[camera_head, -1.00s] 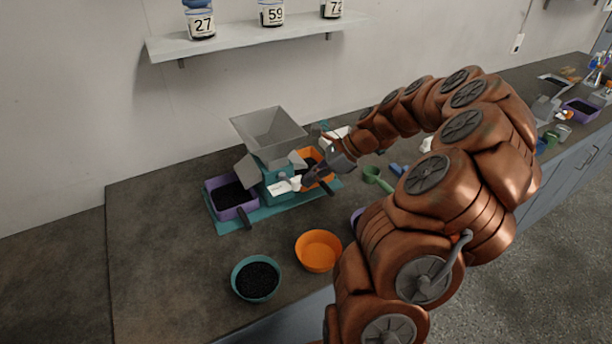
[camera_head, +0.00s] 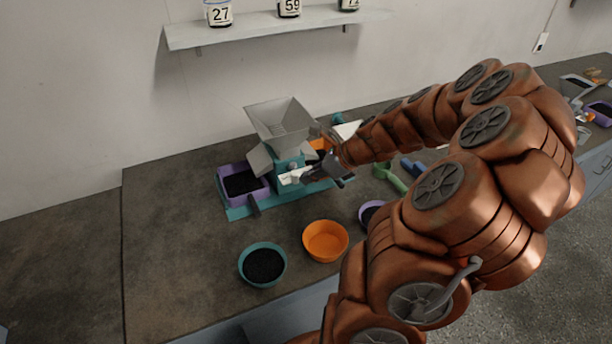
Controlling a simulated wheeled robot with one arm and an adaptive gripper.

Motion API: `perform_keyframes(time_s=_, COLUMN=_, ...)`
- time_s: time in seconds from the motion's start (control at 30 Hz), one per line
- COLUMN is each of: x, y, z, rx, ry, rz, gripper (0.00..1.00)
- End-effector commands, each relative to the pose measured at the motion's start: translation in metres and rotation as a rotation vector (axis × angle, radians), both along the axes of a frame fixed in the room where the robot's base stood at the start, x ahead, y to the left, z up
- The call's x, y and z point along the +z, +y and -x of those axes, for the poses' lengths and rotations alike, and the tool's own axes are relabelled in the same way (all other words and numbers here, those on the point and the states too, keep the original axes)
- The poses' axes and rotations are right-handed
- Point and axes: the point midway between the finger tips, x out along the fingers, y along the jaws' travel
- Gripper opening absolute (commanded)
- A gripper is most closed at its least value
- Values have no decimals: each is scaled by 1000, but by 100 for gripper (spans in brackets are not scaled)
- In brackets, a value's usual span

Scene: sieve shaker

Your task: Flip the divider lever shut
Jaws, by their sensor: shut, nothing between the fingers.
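The divider (camera_head: 290,163) is a teal body with a grey hopper (camera_head: 279,118) on top. It stands on a teal base plate (camera_head: 237,212) on the counter. A small white part (camera_head: 290,177), perhaps the lever or its label, shows on its front. I cannot tell the lever's position. My gripper (camera_head: 314,174) is shut and empty, at the front right of the divider, close to the white part. I cannot tell whether it touches. A purple bin (camera_head: 221,186) with dark grains sits left of the body. An orange bin (camera_head: 319,144) on the right is mostly hidden by my gripper.
A teal bowl (camera_head: 262,283) of dark grains and an orange bowl (camera_head: 325,258) stand in front. A purple bowl (camera_head: 366,211) is partly behind my arm. A green scoop (camera_head: 391,176) lies at right. A shelf with jars (camera_head: 219,13) hangs above. The left counter is clear.

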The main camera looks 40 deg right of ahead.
Motion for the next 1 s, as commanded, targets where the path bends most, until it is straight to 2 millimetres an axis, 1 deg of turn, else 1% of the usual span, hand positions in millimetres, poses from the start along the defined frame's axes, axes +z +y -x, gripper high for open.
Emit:
perform_keyframes(time_s=0.17, x=0, y=-1, z=-1, rx=3, ry=1, rz=-1, gripper=0)
perform_keyframes(time_s=0.6, x=0, y=-12, z=-9, rx=5, ry=0, rz=-1, gripper=0)
perform_keyframes(time_s=0.87, x=0, y=-12, z=-9, rx=5, ry=0, rz=-1, gripper=0)
perform_keyframes(time_s=1.0, x=0, y=-14, z=-5, rx=6, ry=0, rz=-1, gripper=0)
